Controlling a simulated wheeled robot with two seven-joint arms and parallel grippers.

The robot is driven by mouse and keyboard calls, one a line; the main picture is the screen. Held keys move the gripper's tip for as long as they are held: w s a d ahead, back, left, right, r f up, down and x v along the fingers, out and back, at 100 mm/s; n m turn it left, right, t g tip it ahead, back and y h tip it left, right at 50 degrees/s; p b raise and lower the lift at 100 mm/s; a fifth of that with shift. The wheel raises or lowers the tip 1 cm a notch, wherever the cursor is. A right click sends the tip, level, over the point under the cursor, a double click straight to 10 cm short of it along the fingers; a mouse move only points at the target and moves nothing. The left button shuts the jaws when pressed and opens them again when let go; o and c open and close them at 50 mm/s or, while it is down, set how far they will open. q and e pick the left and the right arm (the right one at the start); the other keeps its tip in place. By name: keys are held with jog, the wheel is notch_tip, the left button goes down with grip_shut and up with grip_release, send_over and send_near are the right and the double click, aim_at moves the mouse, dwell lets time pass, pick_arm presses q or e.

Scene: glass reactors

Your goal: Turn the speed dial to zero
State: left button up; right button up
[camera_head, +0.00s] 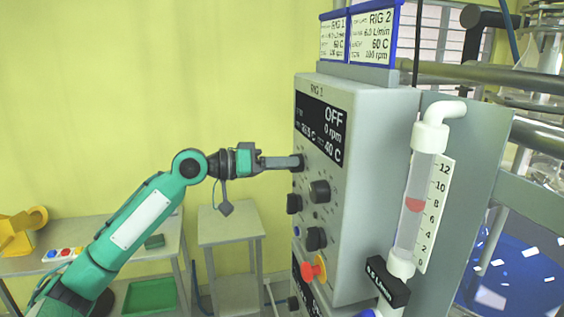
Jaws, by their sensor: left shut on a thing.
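My left gripper (297,162) reaches the panel from the left, just below the display, and is shut on a dial there. The dial is mostly hidden by the fingers, so its pointer and label cannot be read. Other black knobs sit lower, one at the right (319,191), one at the left edge (293,204) and one below (315,238). My right gripper is out of view.
A red emergency button on yellow (314,269) is low on the panel. A flow tube (411,210) with a scale stands on the box's right side. RIG 1 and RIG 2 signs (372,36) stand on top. A small grey table (231,224) is below my arm.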

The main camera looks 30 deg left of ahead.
pick_arm(q)
jog(key=shift+n, duration=0.4)
jog(key=o, duration=1)
jog(key=b+v, duration=0.8)
jog(key=v, duration=0.6)
jog(key=shift+w+f, duration=0.1)
